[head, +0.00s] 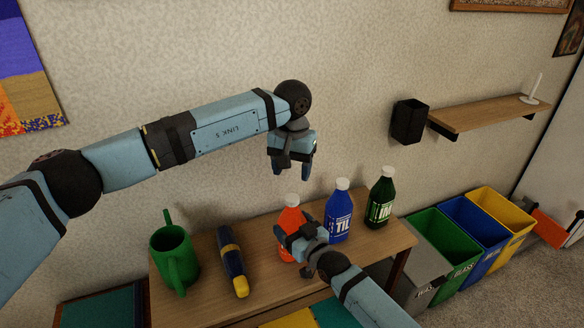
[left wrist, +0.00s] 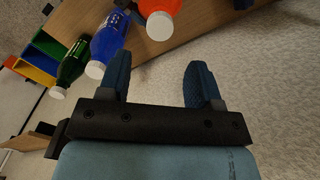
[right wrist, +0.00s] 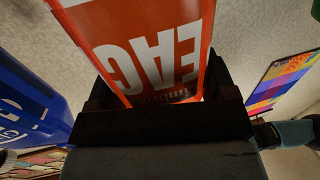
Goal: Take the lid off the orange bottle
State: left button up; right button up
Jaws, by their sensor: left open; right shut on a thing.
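The orange bottle (head: 290,216) with a white lid (head: 292,200) stands upright on the wooden table. It fills the upper middle of the right wrist view (right wrist: 145,45). My right gripper (head: 290,240) is shut on the bottle's body from the front. My left gripper (head: 291,172) hangs open and empty above the lid, fingers pointing down. In the left wrist view the orange bottle (left wrist: 166,8) and its white lid (left wrist: 160,26) show beyond the open fingers (left wrist: 160,85), clear of both.
A blue bottle (head: 339,218) stands close on the right, then a dark green bottle (head: 380,200). Coloured bins (head: 465,222) stand at the right.

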aim_at(292, 198)
pick_arm(q)
jog(key=shift+f+m, duration=0.3)
jog(key=shift+f, duration=3.7)
jog(key=c, duration=0.9)
jog(key=shift+c, duration=0.3)
